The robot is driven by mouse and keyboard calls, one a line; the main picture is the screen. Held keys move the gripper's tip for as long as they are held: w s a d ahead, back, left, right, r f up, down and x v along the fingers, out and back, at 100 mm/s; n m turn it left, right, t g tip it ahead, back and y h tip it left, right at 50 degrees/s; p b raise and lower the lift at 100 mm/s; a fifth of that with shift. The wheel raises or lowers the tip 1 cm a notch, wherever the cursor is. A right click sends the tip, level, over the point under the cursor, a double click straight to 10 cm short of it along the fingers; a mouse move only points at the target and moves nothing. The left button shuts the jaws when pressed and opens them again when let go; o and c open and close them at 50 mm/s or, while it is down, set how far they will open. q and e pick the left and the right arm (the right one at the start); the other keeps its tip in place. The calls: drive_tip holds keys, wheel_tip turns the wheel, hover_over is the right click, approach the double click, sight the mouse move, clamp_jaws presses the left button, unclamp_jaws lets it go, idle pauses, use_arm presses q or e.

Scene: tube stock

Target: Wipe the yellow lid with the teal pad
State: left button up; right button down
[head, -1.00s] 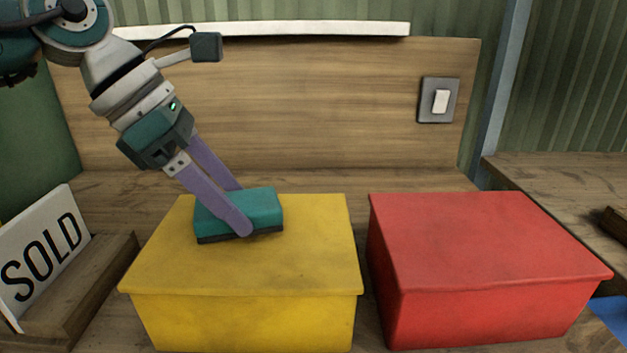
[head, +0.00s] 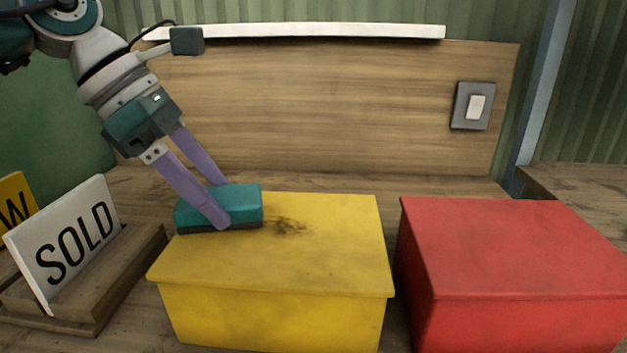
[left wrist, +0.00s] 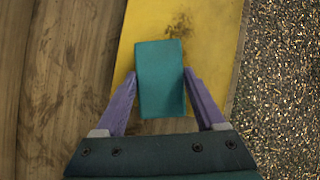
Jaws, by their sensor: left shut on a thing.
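The yellow box's lid (head: 300,255) lies in the middle of the head view, with a dark smudge (head: 287,227) near its back centre. The lid and the smudge also show in the left wrist view (left wrist: 205,50). The teal pad (head: 240,200) has a dark underside and is at the lid's back left corner, partly past the left edge. I cannot tell whether it touches the lid. My left gripper (head: 220,203) is shut on the pad, with purple fingers on both sides of it. The pad also shows between the fingers in the left wrist view (left wrist: 160,80). My right gripper is not in view.
A red box (head: 510,250) stands to the right, across a narrow gap. A white SOLD sign (head: 70,240) stands in a wooden holder (head: 130,280) at the left, by a yellow sign (head: 15,200). A wooden backboard with a switch (head: 474,106) rises behind.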

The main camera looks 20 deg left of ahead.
sight(248, 197)
use_arm(q)
drive_tip(key=shift+w+d+r, duration=0.1)
drive_tip(key=shift+w+d, duration=0.15)
drive_tip(key=shift+d, duration=0.6)
drive_tip(key=shift+w+d, duration=0.2)
drive_tip(key=shift+d, duration=0.65)
drive_tip(key=shift+w+d+f+b, duration=0.1)
drive_tip(key=shift+w+d, duration=0.25)
drive_tip(key=shift+d, duration=0.8)
drive_tip(key=shift+w+d+f+b, duration=0.1)
drive_tip(key=shift+w+d, duration=0.2)
drive_tip(key=shift+d, duration=0.8)
drive_tip(key=shift+w+d+b, duration=0.1)
drive_tip(key=shift+w+d, duration=0.25)
drive_tip(key=shift+d, duration=0.8)
drive_tip(key=shift+r+p, duration=2.05)
drive_tip(key=shift+r, duration=1.05)
wheel_tip(248, 197, up, 3)
drive_tip(key=shift+p, duration=0.95)
